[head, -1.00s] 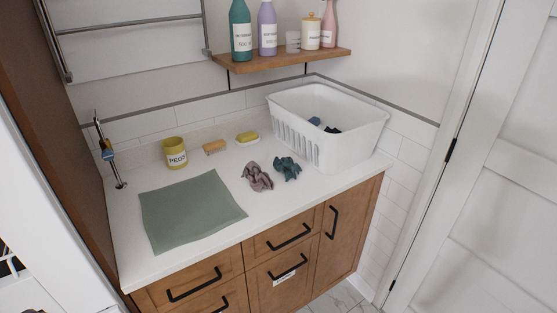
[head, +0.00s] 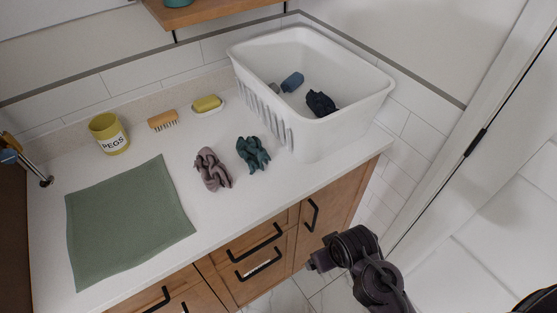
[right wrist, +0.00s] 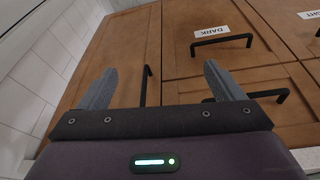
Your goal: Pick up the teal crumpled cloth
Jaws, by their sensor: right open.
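The teal crumpled cloth (head: 253,153) lies on the white counter, just left of the white basket, in the head view. A mauve crumpled cloth (head: 212,169) lies close to its left. My right arm comes in at the lower right of the head view, in front of the cabinet and below the counter top; its fingertips are not clear there. In the right wrist view my right gripper (right wrist: 160,88) is open and empty, facing the wooden cabinet fronts. The cloth does not show in that view. My left gripper is not in view.
The white basket (head: 334,131) holds a dark cloth (head: 320,103) and a blue item (head: 292,82). A green mat (head: 128,222) lies flat at left. A peg pot (head: 109,134), brush (head: 163,121) and soap dish (head: 207,105) stand at the back. Black drawer handles (head: 256,243) stick out in front.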

